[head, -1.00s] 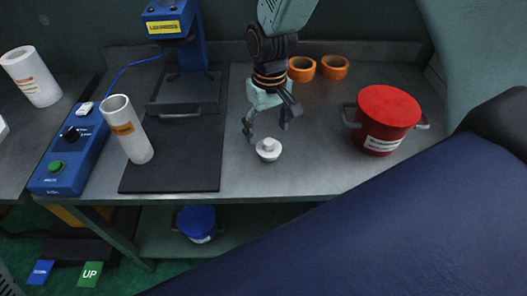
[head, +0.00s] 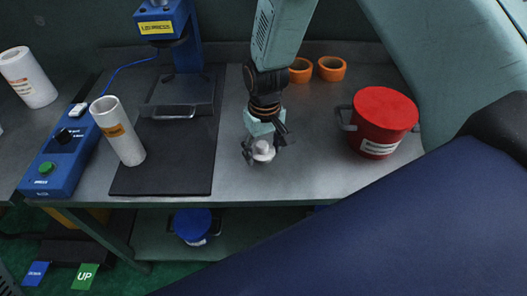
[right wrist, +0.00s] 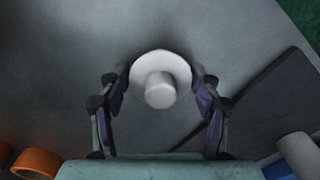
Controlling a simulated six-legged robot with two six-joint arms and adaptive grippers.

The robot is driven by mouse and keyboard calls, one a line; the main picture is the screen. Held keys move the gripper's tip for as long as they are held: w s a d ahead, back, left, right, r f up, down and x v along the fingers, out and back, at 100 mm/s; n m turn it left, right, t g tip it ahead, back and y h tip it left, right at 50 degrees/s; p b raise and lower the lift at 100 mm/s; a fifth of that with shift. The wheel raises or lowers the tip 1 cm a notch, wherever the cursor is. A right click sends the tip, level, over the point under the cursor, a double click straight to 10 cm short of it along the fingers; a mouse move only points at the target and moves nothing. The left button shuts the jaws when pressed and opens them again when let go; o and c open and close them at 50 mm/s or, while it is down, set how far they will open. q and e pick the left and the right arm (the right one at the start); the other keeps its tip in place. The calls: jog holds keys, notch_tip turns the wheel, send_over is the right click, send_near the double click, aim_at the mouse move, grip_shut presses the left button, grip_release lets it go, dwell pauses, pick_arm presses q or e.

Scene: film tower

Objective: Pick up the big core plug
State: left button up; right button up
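The big core plug (head: 262,150) is a white disc with a round knob on top. It stands on the grey bench top, right of the black mat. My right gripper (head: 264,153) reaches down over it from above, with a finger on each side. In the right wrist view the plug (right wrist: 160,88) lies between the fingertips of the right gripper (right wrist: 160,85). The fingers are spread to about the disc's width and sit close to its edge; I cannot tell whether they touch it. My left gripper is not in view.
A red pot (head: 383,122) stands to the right, with two orange rings (head: 331,68) behind. A blue control box (head: 58,155) lies along the left edge.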

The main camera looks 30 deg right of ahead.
jog(key=shift+a, duration=0.1)
jog(key=shift+c, duration=1.4)
jog(key=c, duration=0.4)
